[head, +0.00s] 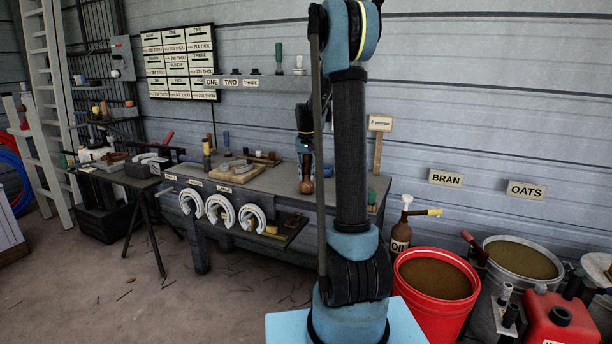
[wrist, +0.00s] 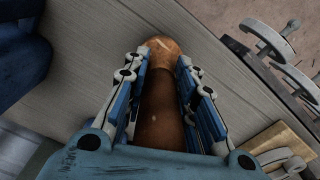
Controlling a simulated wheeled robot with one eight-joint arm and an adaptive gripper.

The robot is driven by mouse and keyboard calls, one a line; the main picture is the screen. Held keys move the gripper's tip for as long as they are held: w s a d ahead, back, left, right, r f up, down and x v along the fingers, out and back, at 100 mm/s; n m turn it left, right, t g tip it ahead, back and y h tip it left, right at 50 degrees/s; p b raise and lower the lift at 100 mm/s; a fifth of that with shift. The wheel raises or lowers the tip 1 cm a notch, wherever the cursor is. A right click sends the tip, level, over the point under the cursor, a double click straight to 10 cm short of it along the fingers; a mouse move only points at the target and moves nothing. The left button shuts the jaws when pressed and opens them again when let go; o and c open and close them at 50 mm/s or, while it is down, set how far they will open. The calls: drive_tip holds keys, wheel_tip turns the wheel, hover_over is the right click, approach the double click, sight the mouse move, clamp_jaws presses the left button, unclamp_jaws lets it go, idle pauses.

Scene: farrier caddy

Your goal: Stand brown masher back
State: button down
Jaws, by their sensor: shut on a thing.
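The brown masher (wrist: 160,115) is between the two fingers of my gripper (wrist: 166,68) in the wrist view, and the gripper is shut on it. Its rounded end points away from the palm, past the fingertips. In the head view my gripper (head: 305,160) is over the right part of the grey workbench (head: 262,187), pointing down. The masher's brown end (head: 306,187) shows just below it, at or slightly above the bench top; I cannot tell if it touches. The rest of the masher is hidden by the gripper. My own arm covers part of the bench's right end.
A wooden board (head: 225,173) with horseshoes lies left of the gripper. Large white horseshoes (head: 250,219) hang along the bench front. A red bucket (head: 437,290) and an oil bottle (head: 401,235) stand right.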

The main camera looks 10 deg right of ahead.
drive_tip(key=shift+f, duration=0.45)
idle(0.5)
drive_tip(key=c, duration=1.2)
unclamp_jaws()
drive_tip(key=shift+c, duration=0.2)
drive_tip(key=shift+r, duration=0.1)
wheel_tip(320, 180, up, 12)
drive_tip(key=shift+f, duration=0.15)
drive_tip(key=shift+r, duration=2.25)
